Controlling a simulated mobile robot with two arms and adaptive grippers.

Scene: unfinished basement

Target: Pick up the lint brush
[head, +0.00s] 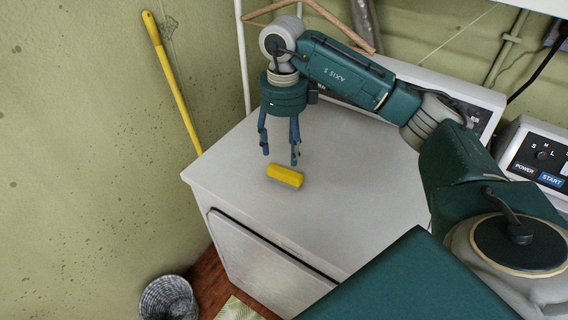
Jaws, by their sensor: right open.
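The lint brush appears to be the small yellow block (285,176) with a paler underside, lying on the white top of the machine (345,215). My right gripper (280,158) points down with its two blue fingers apart and nothing between them. Its fingertips appear just behind and above the yellow block in the head view. I cannot tell the exact height gap. My left gripper is not in the picture.
A yellow pole (174,85) leans on the green wall at left. A grey woven basket (168,299) stands on the floor. A wooden hanger (318,12) hangs behind my arm. A control panel (538,158) is at right. The machine top around the block is clear.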

